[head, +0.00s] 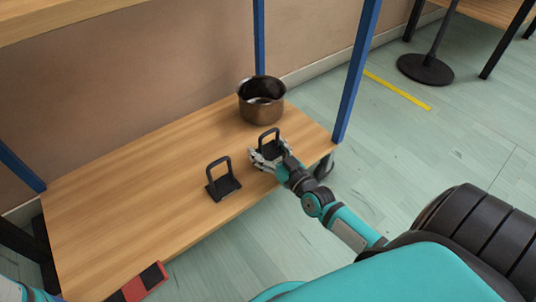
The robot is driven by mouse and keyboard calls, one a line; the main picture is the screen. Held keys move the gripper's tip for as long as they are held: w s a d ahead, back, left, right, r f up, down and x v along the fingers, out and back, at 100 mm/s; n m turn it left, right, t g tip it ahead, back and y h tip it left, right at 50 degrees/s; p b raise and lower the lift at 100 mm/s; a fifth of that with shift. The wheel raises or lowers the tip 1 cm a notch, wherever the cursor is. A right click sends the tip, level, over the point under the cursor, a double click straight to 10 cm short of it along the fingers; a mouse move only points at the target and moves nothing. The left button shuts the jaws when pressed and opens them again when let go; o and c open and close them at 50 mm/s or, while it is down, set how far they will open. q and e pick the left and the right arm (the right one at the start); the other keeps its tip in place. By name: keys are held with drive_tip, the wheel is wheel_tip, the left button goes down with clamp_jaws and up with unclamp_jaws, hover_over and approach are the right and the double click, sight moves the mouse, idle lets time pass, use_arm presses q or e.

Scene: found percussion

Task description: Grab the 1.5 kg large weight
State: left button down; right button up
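Two black weights with upright loop handles stand on the wooden shelf (120,190). The left weight (222,186) stands free near the shelf's front edge. The right weight (269,136) stands near the shelf's right end, and my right gripper (268,156) is at it. The gripper's fingers look spread apart, one on the left and one on the right of this weight, partly hiding its base. I cannot tell whether they touch it. No mass marking is readable, and the two weights look similar in size. My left gripper is out of view.
A shiny metal pot (261,108) stands just behind the right weight. Blue posts (357,70) frame the shelf, with an upper board (60,15) above. A red and black item (140,283) is at the lower left front edge. The shelf's left part is clear.

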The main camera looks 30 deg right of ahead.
drive_tip(key=shift+d, duration=0.1)
drive_tip(key=c, duration=0.9)
drive_tip(key=shift+w+r, duration=0.1)
drive_tip(key=shift+r, duration=0.15)
drive_tip(key=shift+c, duration=0.6)
